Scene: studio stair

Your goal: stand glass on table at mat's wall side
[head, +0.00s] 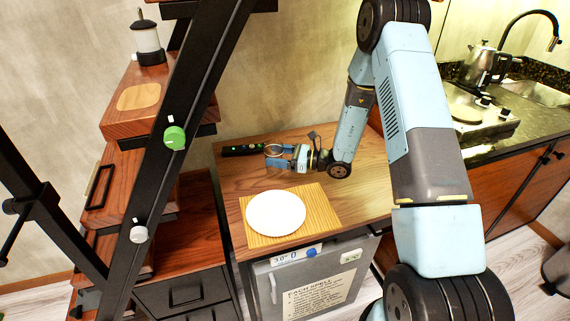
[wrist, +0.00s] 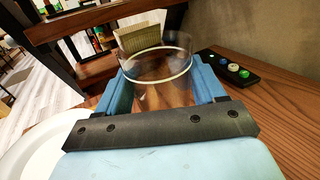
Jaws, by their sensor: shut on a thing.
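A clear glass (wrist: 162,75) stands between the two blue fingers of my gripper (wrist: 165,88) in the wrist view. In the head view my gripper (head: 279,156) is shut on the glass (head: 273,150), low over the wooden table (head: 233,180), on the wall side of the mat. I cannot tell whether the glass base touches the table. The light wooden mat (head: 325,212) lies near the table's front edge. A white plate (head: 276,213) lies on it and also shows in the wrist view (wrist: 35,150).
A black strip with coloured buttons (head: 243,150) lies at the table's back left, close to my gripper. The black stair rail (head: 190,95) rises left of the table. A sink counter (head: 490,130) is at right. Bare tabletop lies right of the mat.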

